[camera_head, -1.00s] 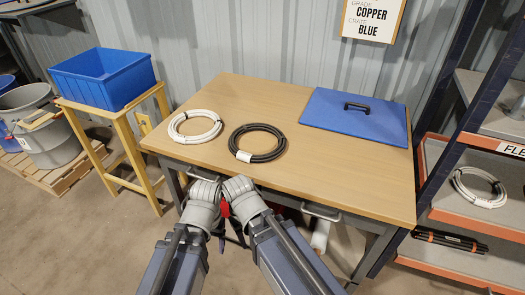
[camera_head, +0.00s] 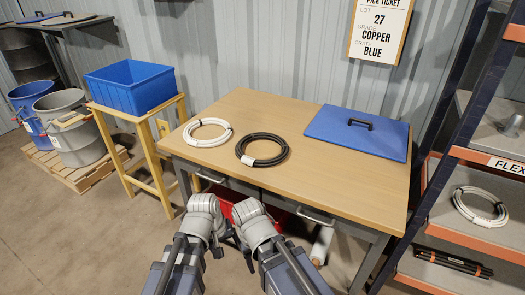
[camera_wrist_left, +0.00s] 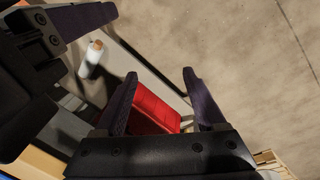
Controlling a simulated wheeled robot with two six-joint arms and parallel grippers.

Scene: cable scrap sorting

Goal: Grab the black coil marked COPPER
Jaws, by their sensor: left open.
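The black coil (camera_head: 280,157) lies flat on the wooden table (camera_head: 240,110), left of its middle and near the front edge. It has a white tag at its front left; the print on it is too small to read. A white coil (camera_head: 190,141) lies to its left, apart from it. My left gripper (camera_head: 217,247) is in front of and below the table edge, away from the coil. In the left wrist view its two fingers (camera_wrist_left: 160,76) are apart, with nothing between them. My right gripper (camera_head: 245,257) is beside it, small and dark; its jaws are unclear.
A blue lid (camera_head: 340,142) with a black handle lies on the table's right. A blue crate (camera_head: 135,100) sits on a wooden stand at left. A shelf rack (camera_head: 470,235) with coils stands right. The wall ticket (camera_head: 378,30) reads COPPER, BLUE.

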